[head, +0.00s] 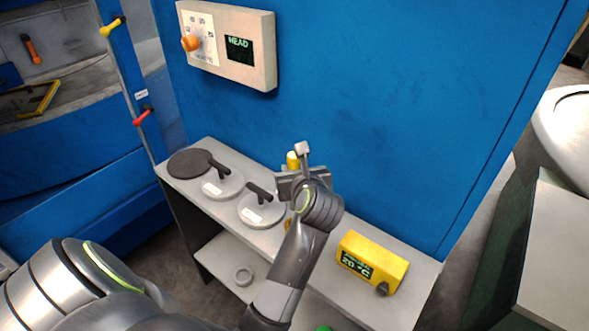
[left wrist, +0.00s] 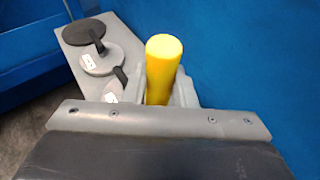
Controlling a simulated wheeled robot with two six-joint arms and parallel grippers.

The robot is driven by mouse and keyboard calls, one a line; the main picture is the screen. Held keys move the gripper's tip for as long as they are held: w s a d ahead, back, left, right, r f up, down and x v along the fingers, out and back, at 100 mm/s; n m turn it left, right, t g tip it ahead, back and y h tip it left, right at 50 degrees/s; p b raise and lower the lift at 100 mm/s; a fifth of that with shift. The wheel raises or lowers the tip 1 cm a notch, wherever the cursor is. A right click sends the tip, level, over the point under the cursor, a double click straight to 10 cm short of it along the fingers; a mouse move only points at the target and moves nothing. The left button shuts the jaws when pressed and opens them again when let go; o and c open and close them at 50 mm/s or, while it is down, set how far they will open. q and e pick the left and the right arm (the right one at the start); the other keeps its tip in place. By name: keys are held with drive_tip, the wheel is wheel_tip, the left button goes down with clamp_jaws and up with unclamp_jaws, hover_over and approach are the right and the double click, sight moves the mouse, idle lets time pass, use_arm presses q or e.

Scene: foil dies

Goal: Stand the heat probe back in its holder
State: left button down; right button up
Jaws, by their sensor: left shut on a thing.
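The heat probe's yellow handle (head: 292,160) shows just behind my left gripper (head: 300,172) in the head view, over the back of the grey bench. In the left wrist view the yellow handle (left wrist: 163,68) stands up between the fingers of my left gripper (left wrist: 160,90), which is shut on it. The probe's lower part is hidden by the gripper. A small yellow-orange bit (head: 288,223) shows beside my wrist lower down; I cannot tell what it belongs to. The holder cannot be made out; my arm covers that part of the bench. My right gripper is out of view.
On the bench (head: 415,290), left of my gripper, lie a dark disc (head: 190,163) and two light round dies with black handles (head: 222,184) (head: 262,208). A yellow temperature box (head: 372,262) stands at right. A blue wall panel (head: 400,110) rises behind, with a control box (head: 229,45).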

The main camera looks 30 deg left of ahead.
use_arm(q)
drive_tip(key=shift+f+b, duration=0.4)
drive_tip(key=shift+f, duration=0.2)
wheel_tip(320, 180, down, 3)
drive_tip(key=b, duration=0.2)
drive_tip(key=shift+f+b, duration=0.1)
drive_tip(key=shift+b, duration=0.25)
drive_tip(key=shift+f+b, duration=0.5)
drive_tip(key=shift+f, duration=0.2)
idle(0.5)
drive_tip(key=shift+f+b, duration=2.15)
drive_tip(key=shift+f, duration=0.85)
drive_tip(key=c, duration=1.1)
unclamp_jaws()
wheel_tip(320, 180, up, 10)
drive_tip(key=shift+b, duration=0.5)
